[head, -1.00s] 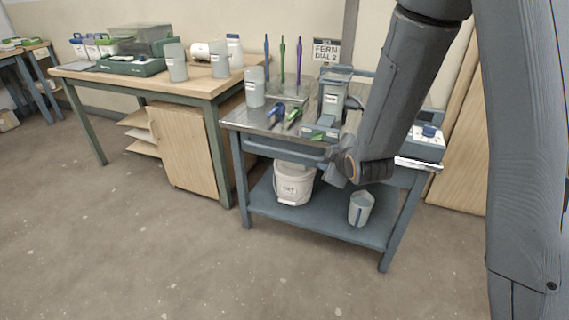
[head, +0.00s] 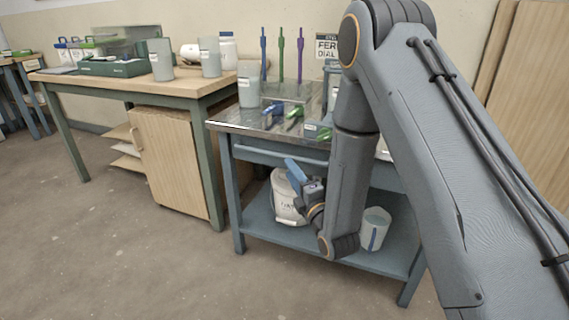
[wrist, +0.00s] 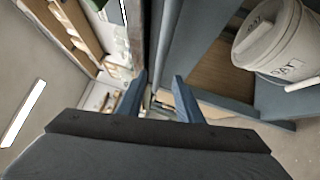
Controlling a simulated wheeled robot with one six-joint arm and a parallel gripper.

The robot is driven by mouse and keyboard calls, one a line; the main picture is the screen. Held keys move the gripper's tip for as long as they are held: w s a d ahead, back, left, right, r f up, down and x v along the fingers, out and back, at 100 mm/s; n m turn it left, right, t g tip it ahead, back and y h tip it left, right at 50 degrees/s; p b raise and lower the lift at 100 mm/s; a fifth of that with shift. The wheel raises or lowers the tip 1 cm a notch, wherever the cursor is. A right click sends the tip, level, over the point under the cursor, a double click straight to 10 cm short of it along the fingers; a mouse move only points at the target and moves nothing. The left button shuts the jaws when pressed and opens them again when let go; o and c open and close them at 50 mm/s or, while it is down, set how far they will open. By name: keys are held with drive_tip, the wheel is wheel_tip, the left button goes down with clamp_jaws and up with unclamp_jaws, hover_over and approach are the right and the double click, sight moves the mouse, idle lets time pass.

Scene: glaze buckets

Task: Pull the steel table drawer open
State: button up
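The steel table (head: 228,126) stands right of centre in the head view, with a bright metal top and a blue-grey frame. Its drawer (head: 246,156) lies under the top and looks shut. A pale bar handle (head: 270,154) runs along its front; the right part is hidden behind my arm. My gripper (head: 292,170) is just below and in front of the handle in the head view, and I cannot tell whether it touches it. In the wrist view my gripper (wrist: 158,85) has its two blue fingers apart, with nothing clearly held between them.
A white bucket (head: 287,203) stands on the lower shelf (head: 265,227), close behind my gripper. A grey pitcher (head: 375,229) is on the shelf to the right. Cups and tools crowd the tabletop. A wooden workbench (head: 190,90) is on the left. The floor in front is clear.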

sight(283, 158)
drive_tip(key=b+x, duration=0.1)
drive_tip(key=x, duration=0.5)
drive_tip(key=shift+w+a+r, duration=0.1)
drive_tip(key=shift+w+a, duration=0.05)
drive_tip(key=shift+w, duration=0.2)
drive_tip(key=shift+c, duration=0.4)
clamp_jaws()
